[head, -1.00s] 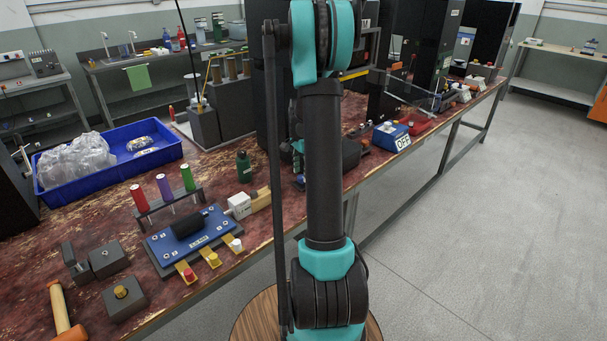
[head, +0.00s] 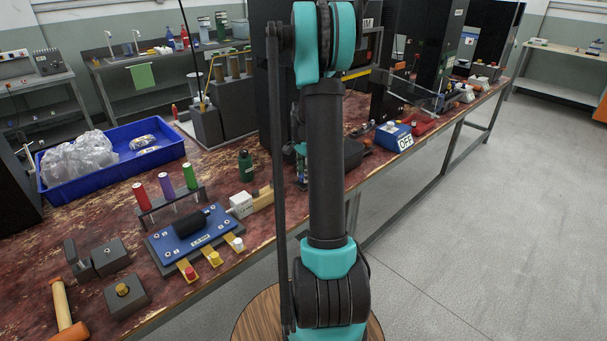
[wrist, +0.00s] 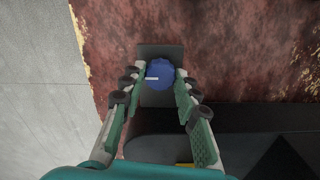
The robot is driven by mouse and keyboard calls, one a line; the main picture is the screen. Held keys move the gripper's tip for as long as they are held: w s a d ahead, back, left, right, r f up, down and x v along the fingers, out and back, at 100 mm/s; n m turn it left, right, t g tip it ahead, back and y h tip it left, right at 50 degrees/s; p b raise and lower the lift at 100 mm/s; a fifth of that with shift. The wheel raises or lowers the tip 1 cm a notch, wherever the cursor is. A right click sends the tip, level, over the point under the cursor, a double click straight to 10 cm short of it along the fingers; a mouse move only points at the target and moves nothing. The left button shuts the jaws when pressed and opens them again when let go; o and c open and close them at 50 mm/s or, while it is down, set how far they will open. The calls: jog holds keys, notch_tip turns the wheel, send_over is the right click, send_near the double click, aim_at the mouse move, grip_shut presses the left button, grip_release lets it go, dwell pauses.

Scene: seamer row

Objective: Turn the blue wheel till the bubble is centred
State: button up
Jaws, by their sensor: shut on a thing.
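The blue wheel (wrist: 159,75) shows from above in the wrist view, with a short white mark on its face. It sits on a dark grey base (wrist: 158,50). My gripper (wrist: 161,80) is shut on the wheel, with one green-and-grey finger on each side of it. In the head view my own arm covers the gripper, and I cannot make out the wheel there. I cannot see the bubble in either view.
The stained red bench top (wrist: 230,50) surrounds the base, and its edge with grey floor lies left in the wrist view. A dark flat surface (wrist: 265,120) lies lower right. In the head view, a green bottle (head: 246,167) and a blue OFF box (head: 393,135) stand near my arm.

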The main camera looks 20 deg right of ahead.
jog(key=n, duration=0.3)
jog(key=shift+n, duration=0.4)
jog(key=n, duration=0.3)
jog(key=shift+n, duration=0.3)
jog(key=n, duration=0.3)
jog(key=shift+n, duration=2.1)
jog(key=o, duration=1.1)
jog(key=shift+o, duration=0.2)
